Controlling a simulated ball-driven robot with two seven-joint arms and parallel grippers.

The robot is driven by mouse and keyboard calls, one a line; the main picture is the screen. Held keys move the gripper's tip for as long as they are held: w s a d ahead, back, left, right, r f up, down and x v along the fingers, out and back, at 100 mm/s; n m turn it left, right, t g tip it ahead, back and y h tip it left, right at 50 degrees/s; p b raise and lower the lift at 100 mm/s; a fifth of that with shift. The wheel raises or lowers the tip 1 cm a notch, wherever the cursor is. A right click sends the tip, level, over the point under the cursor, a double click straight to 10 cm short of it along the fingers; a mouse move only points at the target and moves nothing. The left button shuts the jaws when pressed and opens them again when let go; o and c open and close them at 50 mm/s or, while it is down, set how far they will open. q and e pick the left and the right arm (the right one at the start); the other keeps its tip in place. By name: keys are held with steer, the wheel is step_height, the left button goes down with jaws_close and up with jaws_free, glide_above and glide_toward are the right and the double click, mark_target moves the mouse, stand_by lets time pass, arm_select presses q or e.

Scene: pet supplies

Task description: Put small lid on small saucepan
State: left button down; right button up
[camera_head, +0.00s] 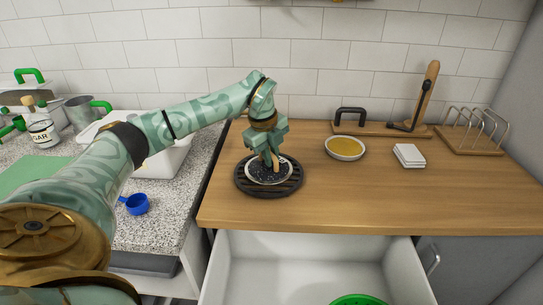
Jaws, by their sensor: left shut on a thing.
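My left gripper (273,158) points down at the left part of the wooden counter. It is shut on what looks like the small lid (256,172), a dark speckled disc with a pale rim. The grip point itself is mostly hidden by the fingers. The disc sits low over a round black ridged piece (268,191), which looks like a trivet or grate. I cannot make out the small saucepan as a separate thing; I cannot tell whether it is under the disc. My right gripper is not in view.
A yellow-filled bowl (345,147), white square stack (409,155) and wire rack (475,131) stand to the right. A drawer (310,265) is open below the counter. The counter's front middle is clear.

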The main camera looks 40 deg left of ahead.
mark_target(264, 170)
arm_select(q)
steer(key=shift+f, duration=0.1)
steer(key=c, duration=1.4)
jaws_free()
steer(key=shift+c, duration=0.2)
steer(key=p+v, duration=0.4)
steer(key=v, duration=0.8)
